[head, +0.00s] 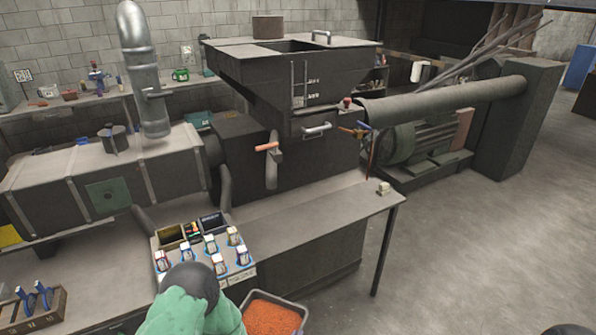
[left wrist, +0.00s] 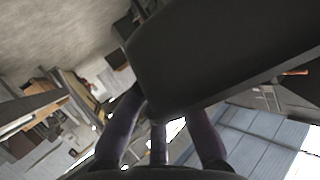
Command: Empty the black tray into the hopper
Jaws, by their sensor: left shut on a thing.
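The black tray (head: 301,306) is at the bottom of the head view, filled with orange granules (head: 270,316). Its lower part is cut off by the frame edge. In the left wrist view the tray's dark wall (left wrist: 220,55) fills the upper right. My left gripper (left wrist: 165,112) is shut on the tray, with a finger on each side of its lower edge. In the head view my green-sleeved left arm is beside the tray, and the gripper cannot be made out. The grey hopper (head: 262,75) stands above the machine, its top opening (head: 290,46) partly uncovered. My right gripper is not seen.
A control box (head: 205,250) with several switches lies just beyond my left arm. A grey bench top (head: 310,225) runs between the tray and the hopper. A wooden tool holder (head: 35,305) is at lower left. The floor (head: 480,250) at right is clear.

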